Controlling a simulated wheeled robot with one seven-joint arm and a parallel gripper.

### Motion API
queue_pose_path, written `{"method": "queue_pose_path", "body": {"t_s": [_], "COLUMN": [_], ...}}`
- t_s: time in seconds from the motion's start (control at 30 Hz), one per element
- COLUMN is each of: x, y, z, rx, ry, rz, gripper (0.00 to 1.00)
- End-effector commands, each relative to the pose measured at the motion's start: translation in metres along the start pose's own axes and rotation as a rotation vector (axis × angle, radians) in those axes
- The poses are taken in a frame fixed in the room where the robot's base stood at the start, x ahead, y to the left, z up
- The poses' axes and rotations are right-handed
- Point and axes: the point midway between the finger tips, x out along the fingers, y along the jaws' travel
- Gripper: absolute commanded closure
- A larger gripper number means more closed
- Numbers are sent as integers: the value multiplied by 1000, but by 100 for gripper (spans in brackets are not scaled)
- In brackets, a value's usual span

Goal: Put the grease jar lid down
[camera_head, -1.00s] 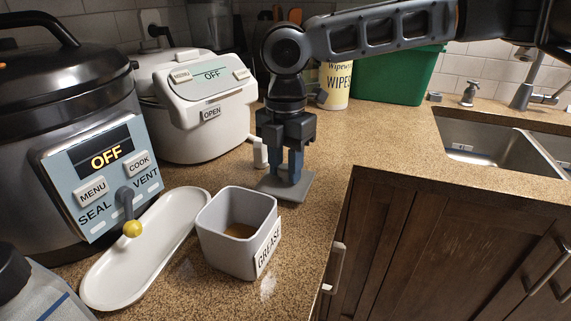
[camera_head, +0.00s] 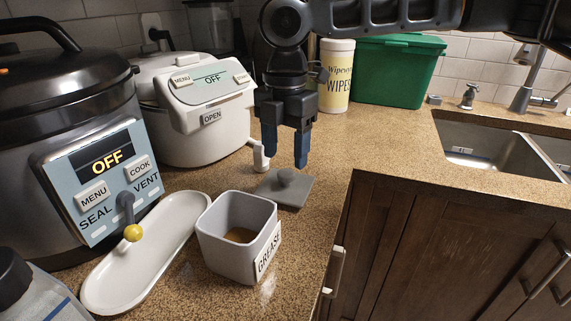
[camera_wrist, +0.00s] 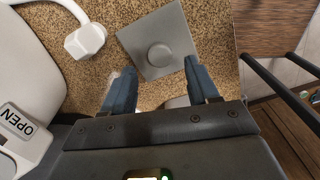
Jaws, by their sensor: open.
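The grease jar lid (camera_head: 284,189) is a grey square plate with a round knob. It lies flat on the counter, knob up, just behind the grease jar (camera_head: 238,235). The jar is a pale square pot labelled GREASE, open at the top with brown contents inside. My gripper (camera_head: 287,158) is open and empty above the lid, apart from it. In the wrist view the lid (camera_wrist: 158,42) lies beyond the spread blue fingertips of my gripper (camera_wrist: 160,80), with the knob between their directions.
A white rice cooker (camera_head: 205,110) stands behind left, close to my gripper. A dark pressure cooker (camera_head: 65,130) and a white spoon rest (camera_head: 150,250) are at left. A wipes canister (camera_head: 336,77) and green bin (camera_head: 398,70) stand behind. The counter's edge drops off at right, beside the lid.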

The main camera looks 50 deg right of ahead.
Motion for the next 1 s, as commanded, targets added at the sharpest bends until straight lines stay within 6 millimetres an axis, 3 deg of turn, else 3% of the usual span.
{"method": "queue_pose_path", "body": {"t_s": [0.2, 0.4, 1.0], "x": [-45, -69, -85], "y": [0, 0, 3], "z": [0, 0, -5], "rx": [0, -1, -5], "ry": [0, 0, 13], "rz": [1, -1, 12], "gripper": [40, 40, 40]}}
